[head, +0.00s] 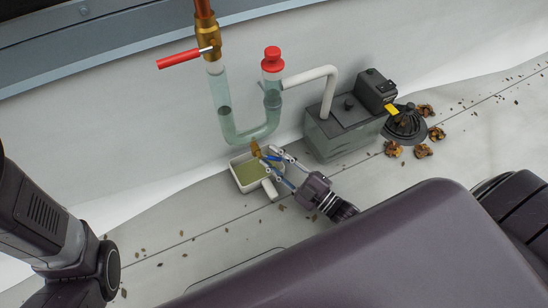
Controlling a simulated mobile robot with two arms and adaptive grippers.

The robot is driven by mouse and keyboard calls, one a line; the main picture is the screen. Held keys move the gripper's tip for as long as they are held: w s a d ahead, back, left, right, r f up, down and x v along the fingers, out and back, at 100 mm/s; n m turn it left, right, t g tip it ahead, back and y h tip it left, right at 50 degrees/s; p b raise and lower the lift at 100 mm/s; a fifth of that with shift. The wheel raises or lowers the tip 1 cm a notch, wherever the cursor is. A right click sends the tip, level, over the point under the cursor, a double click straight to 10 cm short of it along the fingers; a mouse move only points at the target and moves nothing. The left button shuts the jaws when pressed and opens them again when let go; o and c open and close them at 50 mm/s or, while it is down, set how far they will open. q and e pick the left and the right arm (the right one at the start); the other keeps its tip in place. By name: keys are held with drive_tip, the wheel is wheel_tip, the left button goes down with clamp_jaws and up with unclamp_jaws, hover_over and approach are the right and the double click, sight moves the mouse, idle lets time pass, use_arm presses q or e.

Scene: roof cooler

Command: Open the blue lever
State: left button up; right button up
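The blue lever (271,158) is a small handle at the brass drain valve (256,149), below the bottom of the clear U-shaped pipe. My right gripper (270,163) reaches in from the lower right. Its two thin fingers are spread apart, with their tips around or right beside the blue lever. Whether they touch it is too small to tell, and the fingers partly hide the lever. My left arm shows at the left edge, but its gripper is not in view.
A small tray with greenish liquid (246,172) sits under the valve. A red lever (178,59) and red cap (272,59) are on the pipes above. A grey pump box (342,128) stands to the right. Dry leaves (424,151) lie farther right.

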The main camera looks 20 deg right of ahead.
drive_tip(key=v, duration=0.7)
drive_tip(key=shift+s+d, duration=0.1)
drive_tip(key=shift+s, duration=0.15)
idle(0.4)
